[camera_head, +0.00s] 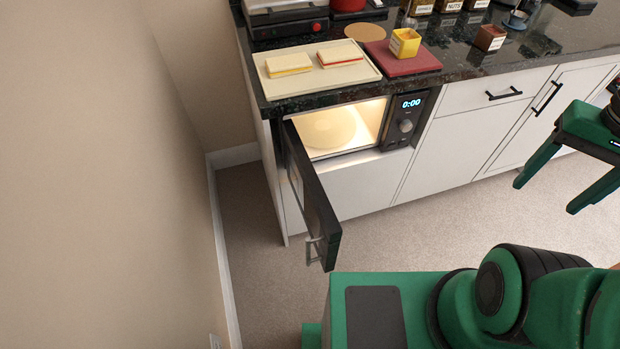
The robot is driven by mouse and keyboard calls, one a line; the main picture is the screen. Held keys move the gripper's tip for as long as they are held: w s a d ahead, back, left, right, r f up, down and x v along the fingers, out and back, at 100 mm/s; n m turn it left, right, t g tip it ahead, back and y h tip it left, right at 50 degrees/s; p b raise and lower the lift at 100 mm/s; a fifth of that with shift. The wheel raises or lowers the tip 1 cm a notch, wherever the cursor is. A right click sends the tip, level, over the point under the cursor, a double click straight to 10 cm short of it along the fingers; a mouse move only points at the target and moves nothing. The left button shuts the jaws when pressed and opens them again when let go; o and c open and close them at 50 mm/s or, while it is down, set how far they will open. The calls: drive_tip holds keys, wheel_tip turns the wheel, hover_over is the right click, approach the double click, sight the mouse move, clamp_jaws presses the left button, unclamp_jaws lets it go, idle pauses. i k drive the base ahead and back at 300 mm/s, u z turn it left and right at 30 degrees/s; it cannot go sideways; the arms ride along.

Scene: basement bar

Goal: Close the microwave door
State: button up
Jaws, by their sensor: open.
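The microwave (410,112) is built into the cabinet under the counter, its lit inside and round plate showing and its display reading 0:00. Its black door (312,200) stands wide open, hinged at the left and swung out toward me. A handle (314,250) sits at the door's free end. My gripper (543,196) is at the right edge of the view, green, with its two fingers apart and nothing between them. It is well to the right of the door and touches nothing I can see.
A beige wall (120,150) rises close to the left of the door. A tray with two sandwiches (280,87), a red board (425,62) and a yellow box (404,43) are on the dark counter. Carpeted floor (430,230) is free between the door and my gripper.

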sight(326, 231)
drive_tip(key=u, duration=1)
drive_tip(key=k, duration=1.35)
drive_tip(key=z, duration=0.4)
drive_tip(key=i, duration=1)
drive_tip(key=u, duration=0.05)
